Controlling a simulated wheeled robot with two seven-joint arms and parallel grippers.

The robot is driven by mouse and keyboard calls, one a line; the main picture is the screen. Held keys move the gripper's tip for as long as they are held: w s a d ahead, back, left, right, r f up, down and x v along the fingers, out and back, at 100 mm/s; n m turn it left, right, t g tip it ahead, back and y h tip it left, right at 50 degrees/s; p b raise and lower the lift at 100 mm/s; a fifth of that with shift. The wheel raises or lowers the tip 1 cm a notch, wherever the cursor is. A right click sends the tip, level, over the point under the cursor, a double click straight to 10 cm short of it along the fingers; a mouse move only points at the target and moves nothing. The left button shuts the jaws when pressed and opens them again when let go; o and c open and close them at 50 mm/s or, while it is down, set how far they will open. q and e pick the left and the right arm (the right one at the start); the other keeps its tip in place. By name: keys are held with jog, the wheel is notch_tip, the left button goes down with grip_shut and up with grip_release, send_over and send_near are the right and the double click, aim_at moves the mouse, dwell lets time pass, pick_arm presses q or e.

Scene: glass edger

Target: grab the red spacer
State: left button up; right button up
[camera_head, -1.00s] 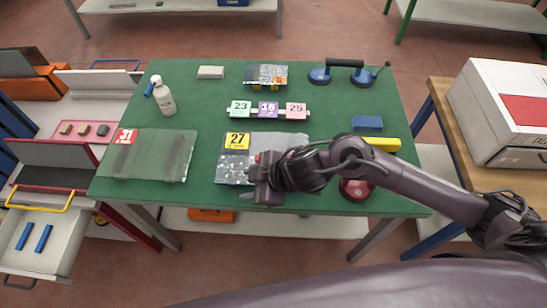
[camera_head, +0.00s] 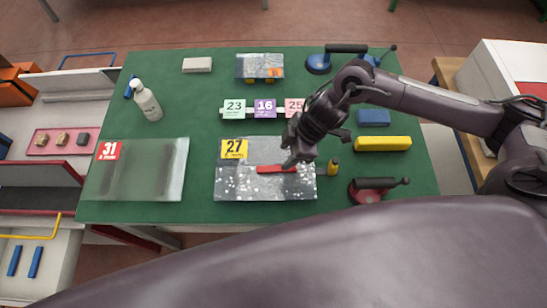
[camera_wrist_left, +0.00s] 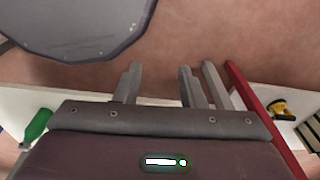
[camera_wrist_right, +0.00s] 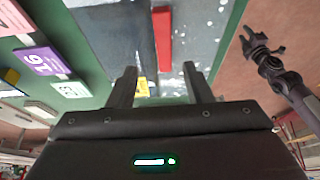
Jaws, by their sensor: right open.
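The red spacer (camera_head: 270,169) is a flat red bar lying on the speckled glass pane with the yellow 27 label (camera_head: 234,149). My right gripper (camera_head: 291,162) is over the pane, by the spacer's right end, and hides little of it. In the right wrist view the spacer (camera_wrist_right: 162,38) lies beyond the fingertips of my right gripper (camera_wrist_right: 160,70), roughly in line with the gap between them. These fingers are apart and empty. In the left wrist view my left gripper (camera_wrist_left: 160,75) has its fingers apart with nothing between them, above the floor.
A second glass pane (camera_head: 140,170) with label 31 lies left on the green table (camera_head: 205,120). A yellow bar (camera_head: 383,143), a blue block (camera_head: 373,117), a small yellow-and-black item (camera_head: 333,167) and a red-based tool (camera_head: 372,190) stand right. A white bottle (camera_head: 147,101) stands left.

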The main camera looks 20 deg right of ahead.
aim_at(275, 168)
jog(key=x, duration=0.1)
jog(key=p+x, duration=0.1)
jog(key=s+x, duration=0.1)
jog(key=x, duration=0.1)
jog(key=shift+w+a+p, duration=0.1)
jog(key=shift+a+p, duration=0.2)
jog(key=shift+p, duration=0.1)
jog(key=shift+x, duration=1.05)
jog(key=shift+w+f, duration=0.15)
jog(key=shift+d, duration=0.1)
jog(key=c, duration=1)
pick_arm(q)
jog(key=s+r, duration=0.1)
jog(key=s, duration=0.1)
jog(key=shift+s+r, duration=0.35)
